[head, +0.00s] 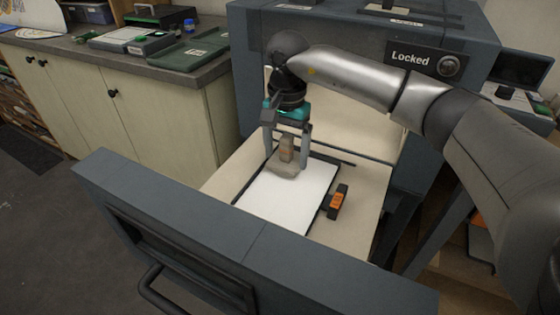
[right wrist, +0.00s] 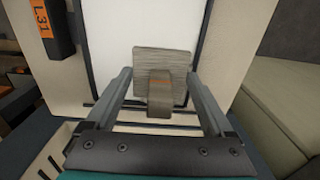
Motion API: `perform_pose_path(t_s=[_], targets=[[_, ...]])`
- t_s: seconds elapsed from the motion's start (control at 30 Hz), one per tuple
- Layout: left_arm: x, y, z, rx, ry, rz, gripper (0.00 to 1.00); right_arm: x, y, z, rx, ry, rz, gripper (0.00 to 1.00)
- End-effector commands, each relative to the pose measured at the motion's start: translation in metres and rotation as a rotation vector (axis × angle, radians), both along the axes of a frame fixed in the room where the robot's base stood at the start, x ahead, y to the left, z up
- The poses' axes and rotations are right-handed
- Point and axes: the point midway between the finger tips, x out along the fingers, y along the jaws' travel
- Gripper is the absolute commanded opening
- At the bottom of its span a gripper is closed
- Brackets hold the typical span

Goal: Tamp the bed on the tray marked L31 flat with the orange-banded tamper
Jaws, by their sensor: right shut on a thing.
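My right gripper (head: 287,140) is shut on the handle of the tamper (head: 285,168), over the far left part of the tray. In the right wrist view the tamper (right wrist: 175,65) has a wooden block, a handle between the fingers and an orange band. The tray (head: 328,205) has a dark rim and holds a flat white bed (head: 280,195). The tamper's block is at the bed's far end; I cannot tell whether it touches. An orange label (head: 337,200) on a dark block stands beside the tray; it reads L31 in the right wrist view (right wrist: 45,15). My left gripper is not in view.
The tray lies in an open drawer whose grey front (head: 230,245) with a handle faces me. A grey cabinet with a "Locked" sign (head: 425,60) stands behind. A counter (head: 170,65) with green cases is at the left.

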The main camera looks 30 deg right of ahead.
Motion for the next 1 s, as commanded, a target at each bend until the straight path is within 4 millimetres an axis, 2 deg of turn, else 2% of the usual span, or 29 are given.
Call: perform_pose_path(t_s=[0.2,0.57,1.0], targets=[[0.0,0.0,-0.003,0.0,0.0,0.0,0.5,0.009,-0.012,0.0,0.001,-0.001,0.001,0.42],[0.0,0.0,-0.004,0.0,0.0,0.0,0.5,0.01,-0.012,0.0,0.001,-0.001,0.001,0.42],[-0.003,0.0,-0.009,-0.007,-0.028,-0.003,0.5,0.01,-0.012,-0.017,0.001,-0.001,0.001,0.42]])
